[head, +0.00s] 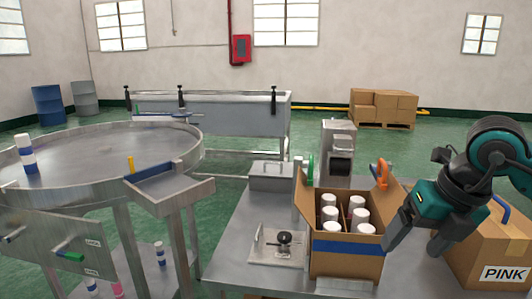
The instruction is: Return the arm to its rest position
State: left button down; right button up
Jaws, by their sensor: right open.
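My right gripper (411,248) is teal and black and reaches in from the right. Its two fingers point down and are spread apart, with nothing seen between them. It is beside the right side of an open cardboard box (345,265) and partly covers the view between that box and a second box. Whether it touches the open box I cannot tell. The open box holds several white-capped cans (331,214) standing upright. My left gripper is not in view.
A cardboard box marked PINK (488,250) stands at the right on the metal table (232,245). A small crimping fixture (284,243) sits left of the open box. Stacked boxes (383,105) are far back.

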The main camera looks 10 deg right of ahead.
jog(key=a+f+m+t+y, duration=0.15)
jog(key=a+m+y, duration=0.35)
jog(key=a+y, duration=1.5)
jog(key=w+d+f+m+t+h+p, duration=0.1)
jog(key=d+f+m+t+h, duration=0.2)
jog(key=f+m+t+h, duration=0.55)
jog(key=w+d+f+m+t+h, duration=0.15)
jog(key=f+m+t+h, duration=0.35)
jog(key=m, duration=0.6)
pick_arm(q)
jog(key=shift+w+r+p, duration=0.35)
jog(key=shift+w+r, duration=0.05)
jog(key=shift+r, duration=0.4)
pick_arm(e)
jog(key=s+d+f+m+g+h, duration=0.1)
jog(key=s+f+m+g+h, duration=0.2)
jog(key=s+f, duration=0.3)
jog(key=s+d+f+m+g+h, duration=0.2)
jog(key=s+f, duration=0.4)
jog(key=f, duration=0.5)
jog(key=m+g+h, duration=0.1)
jog(key=g, duration=0.1)
jog(key=shift+m+g, duration=0.35)
jog(key=shift+g, duration=0.05)
jog(key=shift+d+f, duration=0.1)
